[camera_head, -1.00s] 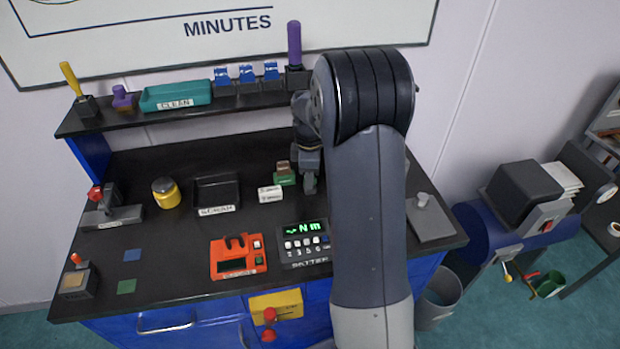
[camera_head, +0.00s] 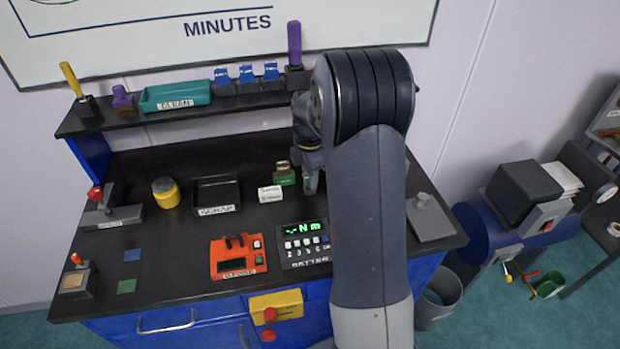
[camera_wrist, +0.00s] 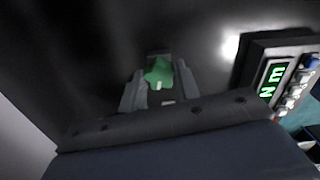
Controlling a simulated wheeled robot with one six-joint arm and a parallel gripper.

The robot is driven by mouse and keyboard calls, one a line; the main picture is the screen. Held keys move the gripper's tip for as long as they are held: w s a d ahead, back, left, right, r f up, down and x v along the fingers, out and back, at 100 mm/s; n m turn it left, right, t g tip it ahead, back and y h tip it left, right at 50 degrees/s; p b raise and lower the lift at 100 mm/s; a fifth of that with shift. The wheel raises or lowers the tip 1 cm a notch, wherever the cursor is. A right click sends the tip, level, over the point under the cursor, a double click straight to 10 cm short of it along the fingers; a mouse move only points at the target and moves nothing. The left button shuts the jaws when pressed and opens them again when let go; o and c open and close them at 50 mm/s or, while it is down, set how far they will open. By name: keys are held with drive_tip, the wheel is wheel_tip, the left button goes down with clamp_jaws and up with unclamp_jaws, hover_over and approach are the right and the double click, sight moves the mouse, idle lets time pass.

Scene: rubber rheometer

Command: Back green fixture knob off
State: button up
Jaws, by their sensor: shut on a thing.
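The green fixture (camera_head: 285,179) sits on the black bench near the back, with a small brown piece on top. My gripper (camera_head: 309,184) points down just to the right of it. In the wrist view my gripper (camera_wrist: 160,84) has its two fingers on either side of the green knob (camera_wrist: 158,73), shut on it. A pale mark shows on the knob's face. My arm and wrist hide part of the bench around the knob, and the wrist view does not clearly show the fixture body.
A white labelled block (camera_head: 270,194) lies just in front of the fixture. The SCRAP tray (camera_head: 217,208) stands to the left. The Nm display box (camera_head: 303,246) and an orange device (camera_head: 238,257) are nearer the front edge. A shelf (camera_head: 190,109) runs behind.

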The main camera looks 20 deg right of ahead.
drive_tip(key=n, duration=0.4)
drive_tip(key=o, duration=0.8)
drive_tip(key=shift+o, duration=0.2)
drive_tip(key=m, duration=0.8)
drive_tip(key=shift+m, duration=0.4)
drive_tip(key=m, duration=0.4)
drive_tip(key=shift+m, duration=0.4)
drive_tip(key=m, duration=0.4)
drive_tip(key=shift+m, duration=0.3)
